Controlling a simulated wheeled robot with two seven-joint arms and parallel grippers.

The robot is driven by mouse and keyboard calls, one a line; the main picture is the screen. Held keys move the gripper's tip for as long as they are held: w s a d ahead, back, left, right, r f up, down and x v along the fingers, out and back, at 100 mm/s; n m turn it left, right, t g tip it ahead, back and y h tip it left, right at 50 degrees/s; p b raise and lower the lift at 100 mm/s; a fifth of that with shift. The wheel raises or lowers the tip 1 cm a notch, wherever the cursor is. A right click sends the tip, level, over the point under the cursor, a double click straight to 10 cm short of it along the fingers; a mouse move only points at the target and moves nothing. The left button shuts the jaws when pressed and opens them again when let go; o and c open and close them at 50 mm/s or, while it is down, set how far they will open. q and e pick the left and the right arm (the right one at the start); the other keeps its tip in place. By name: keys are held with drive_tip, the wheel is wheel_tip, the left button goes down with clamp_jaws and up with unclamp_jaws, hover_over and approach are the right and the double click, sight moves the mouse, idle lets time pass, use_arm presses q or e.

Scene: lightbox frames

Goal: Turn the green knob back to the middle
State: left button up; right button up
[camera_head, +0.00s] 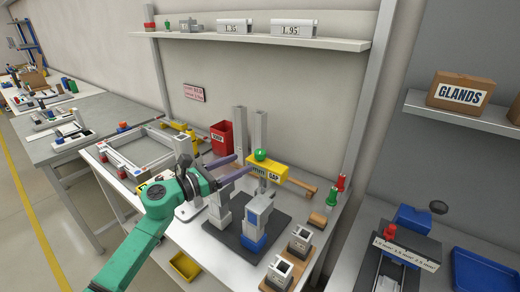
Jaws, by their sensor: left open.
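The green knob (260,155) is a small round ball at the left end of a yellow block marked "GAP" (281,171), beside two grey upright posts. My left gripper (246,163) reaches in from the left on a green arm. Its two purple fingers are apart and point towards the knob. The tips are close to the knob, just left of it; I cannot tell whether they touch it. No thing shows between the fingers. My right gripper is not in view.
Below the block, a dark plate (232,241) carries grey and blue fixtures. A red bin (221,138) stands behind the arm. A white frame (128,163) lies left. A shelf (262,40) hangs above.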

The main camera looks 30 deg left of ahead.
sight(256, 157)
use_arm(q)
drive_tip(key=p+x, duration=0.1)
drive_tip(key=x, duration=0.4)
drive_tip(key=shift+w+d+r, duration=0.15)
drive_tip(key=shift+w+r, duration=0.05)
drive_tip(key=shift+w, duration=0.15)
drive_tip(key=x, duration=0.2)
drive_tip(key=p+x, duration=0.1)
drive_tip(key=shift+d+f, duration=0.1)
drive_tip(key=shift+f, duration=0.15)
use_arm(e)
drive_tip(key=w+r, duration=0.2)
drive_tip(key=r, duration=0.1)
use_arm(q)
drive_tip(key=shift+f, duration=0.1)
drive_tip(key=shift+c, duration=0.5)
drive_tip(key=shift+w, duration=0.1)
clamp_jaws()
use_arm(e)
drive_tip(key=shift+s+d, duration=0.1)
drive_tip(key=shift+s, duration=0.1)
